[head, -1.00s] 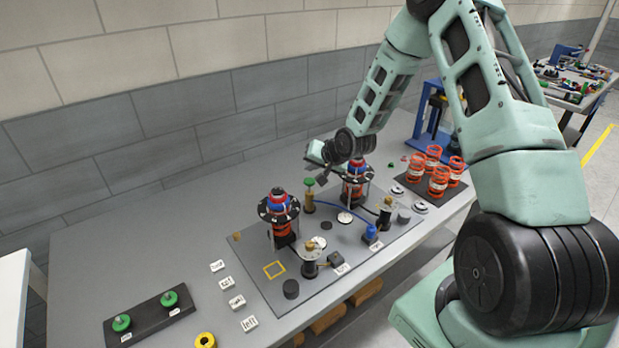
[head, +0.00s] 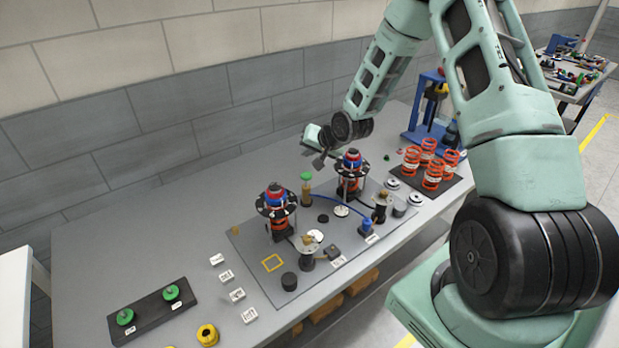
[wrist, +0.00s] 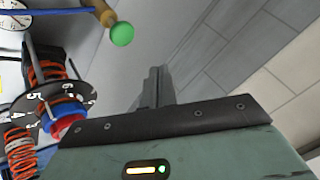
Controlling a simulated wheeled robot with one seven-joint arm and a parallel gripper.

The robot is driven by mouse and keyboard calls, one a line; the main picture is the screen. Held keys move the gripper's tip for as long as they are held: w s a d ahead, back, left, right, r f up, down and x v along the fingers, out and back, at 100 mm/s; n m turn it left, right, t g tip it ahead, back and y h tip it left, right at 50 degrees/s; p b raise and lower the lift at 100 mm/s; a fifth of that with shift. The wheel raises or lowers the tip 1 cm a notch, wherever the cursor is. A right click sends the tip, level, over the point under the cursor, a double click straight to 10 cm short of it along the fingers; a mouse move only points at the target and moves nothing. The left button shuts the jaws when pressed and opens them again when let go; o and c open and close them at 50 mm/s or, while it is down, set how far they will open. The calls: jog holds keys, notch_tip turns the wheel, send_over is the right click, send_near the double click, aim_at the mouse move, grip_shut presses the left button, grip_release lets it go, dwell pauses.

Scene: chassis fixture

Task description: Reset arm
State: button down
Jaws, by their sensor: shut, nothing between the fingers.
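My gripper (head: 319,163) hangs above the back of the grey fixture plate (head: 262,287), just left of the right strut assembly (head: 351,161). In the wrist view my gripper's fingers (wrist: 157,85) are together with nothing between them. The right strut assembly has a black numbered ring, a blue and red top and an orange spring; it also shows in the wrist view (wrist: 62,105). A similar left strut assembly (head: 277,203) stands on the plate. A green-topped post (head: 306,177) stands close below my gripper; its green knob shows in the wrist view (wrist: 122,34).
Orange springs (head: 433,174) stand on a dark mat at the right, before a blue press (head: 428,105). A black block (head: 151,312) with two green knobs, white labels (head: 232,277) and a yellow ring (head: 208,335) lie front left. The back-left table is clear. A wall runs behind.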

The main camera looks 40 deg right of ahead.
dwell(0.4)
jog(key=s+a+n+g+b, duration=0.1)
jog(key=a, duration=0.3)
jog(key=s+a+r+n+b, duration=0.1)
jog(key=s+a, duration=0.1)
jog(key=a, duration=0.3)
jog(key=s+a+n+g+y+b, duration=0.1)
jog(key=a+n+b, duration=0.1)
jog(key=a, duration=0.2)
jog(key=shift+s+a+r+g, duration=0.2)
jog(key=shift+s+g, duration=0.1)
jog(key=s+a+r+n+g+b, duration=0.1)
jog(key=s+a+n+g+b, duration=0.2)
jog(key=s+a, duration=0.5)
jog(key=s+a+r+n+g+b, duration=0.1)
jog(key=s+a+n+b, duration=0.4)
jog(key=s, duration=0.6)
jog(key=s+a+n+g+h, duration=0.1)
jog(key=s+a+n+g, duration=0.1)
jog(key=s, duration=1.2)
jog(key=shift+s+a+n+g+h, duration=0.25)
jog(key=shift+s+n+g+h, duration=0.05)
jog(key=shift+n, duration=0.3)
jog(key=shift+d, duration=0.1)
